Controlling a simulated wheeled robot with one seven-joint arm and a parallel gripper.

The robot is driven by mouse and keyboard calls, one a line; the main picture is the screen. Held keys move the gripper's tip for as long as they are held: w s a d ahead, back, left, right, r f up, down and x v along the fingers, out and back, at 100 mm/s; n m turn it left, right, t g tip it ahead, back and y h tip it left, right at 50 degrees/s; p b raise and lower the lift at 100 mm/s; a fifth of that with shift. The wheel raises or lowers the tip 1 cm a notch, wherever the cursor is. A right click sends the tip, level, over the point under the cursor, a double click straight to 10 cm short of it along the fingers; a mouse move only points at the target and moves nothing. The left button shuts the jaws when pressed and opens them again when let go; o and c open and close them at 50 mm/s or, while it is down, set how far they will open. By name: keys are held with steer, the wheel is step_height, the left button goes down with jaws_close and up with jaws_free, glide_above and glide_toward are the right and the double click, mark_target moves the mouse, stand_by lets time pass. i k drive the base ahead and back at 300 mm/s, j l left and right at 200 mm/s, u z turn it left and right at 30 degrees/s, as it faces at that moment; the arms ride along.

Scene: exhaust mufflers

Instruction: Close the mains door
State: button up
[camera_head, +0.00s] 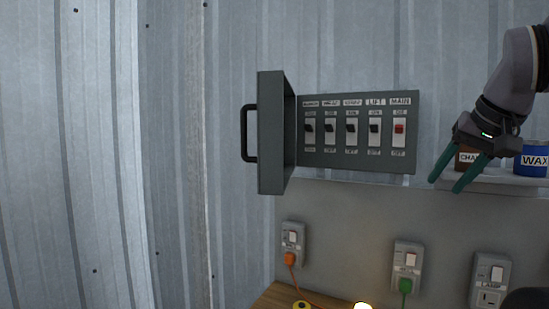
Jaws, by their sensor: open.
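The mains door (277,133) is a grey-green panel with a black handle (248,133) on its left side. It is hinged at the left of the mains box (358,163) and stands open, swung out from the wall. The box front shows a row of several labelled switches, the rightmost, MAIN, with a red toggle (399,129). My gripper (444,187) has green fingers and is open and empty. It is to the right of the box and a little lower, apart from the door, pointing down and left.
A shelf (497,183) at the right holds a brown tin (466,158) partly behind my gripper and a blue WAX tin (533,160). Wall sockets (293,243) with orange and green plugs are below. A wooden surface (270,301) shows at the bottom. The corrugated wall left of the door is clear.

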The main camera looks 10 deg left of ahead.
mark_target(276, 106)
steer(key=k+j, duration=0.1)
steer(key=j, duration=0.35)
steer(key=k+j, duration=0.1)
steer(key=j, duration=0.4)
steer(key=k+j+z, duration=0.1)
steer(key=j, duration=0.35)
steer(key=k+j, duration=0.1)
steer(key=j, duration=0.4)
steer(key=k+l, duration=0.1)
